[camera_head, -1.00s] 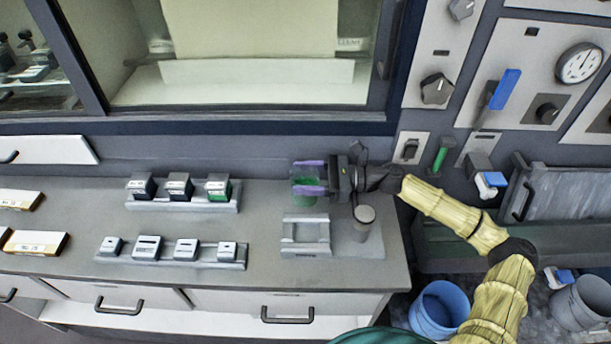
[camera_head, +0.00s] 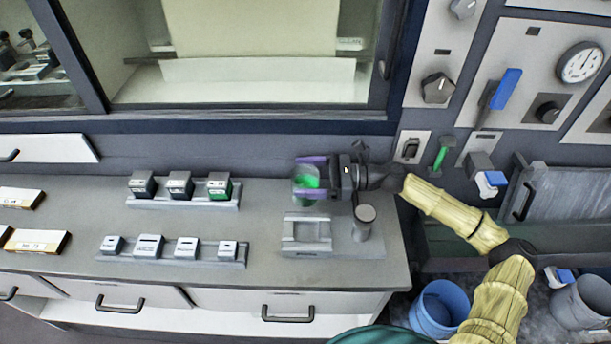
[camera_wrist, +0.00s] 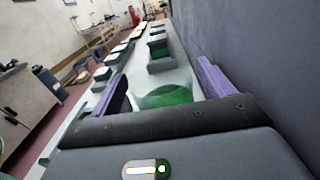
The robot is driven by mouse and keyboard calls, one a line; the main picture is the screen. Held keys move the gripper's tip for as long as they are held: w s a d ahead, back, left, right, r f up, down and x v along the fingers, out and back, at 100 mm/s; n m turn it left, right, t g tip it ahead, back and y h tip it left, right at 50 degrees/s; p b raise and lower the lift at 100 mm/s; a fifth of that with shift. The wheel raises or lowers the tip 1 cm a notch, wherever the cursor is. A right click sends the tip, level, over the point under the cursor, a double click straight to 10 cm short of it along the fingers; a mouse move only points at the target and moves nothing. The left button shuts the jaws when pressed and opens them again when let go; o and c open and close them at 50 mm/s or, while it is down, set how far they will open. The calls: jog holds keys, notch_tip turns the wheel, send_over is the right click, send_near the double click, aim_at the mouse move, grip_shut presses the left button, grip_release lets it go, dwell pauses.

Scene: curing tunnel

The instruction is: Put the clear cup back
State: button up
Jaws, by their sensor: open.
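The clear cup (camera_head: 301,196) stands on the back right of the counter, with green contents. It also shows in the wrist view (camera_wrist: 165,96), low between the fingers. My gripper (camera_head: 312,174) reaches in from the right, and its purple fingers are open around the cup, one on each side. In the wrist view my gripper (camera_wrist: 160,88) shows a gap between each finger and the cup. The cup's lower part is hidden from the wrist camera.
A grey stand (camera_head: 306,252) with a square frame is just in front of the cup, and a grey cylinder (camera_head: 364,222) stands on its right. Racks of small blocks (camera_head: 184,204) (camera_head: 172,262) lie left. The wall is close behind. Bare counter lies between the cup and the racks.

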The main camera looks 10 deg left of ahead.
jog(key=b+v, duration=0.1)
jog(key=v, duration=0.6)
jog(key=shift+d, duration=0.1)
jog(key=shift+r, duration=0.1)
dwell(0.4)
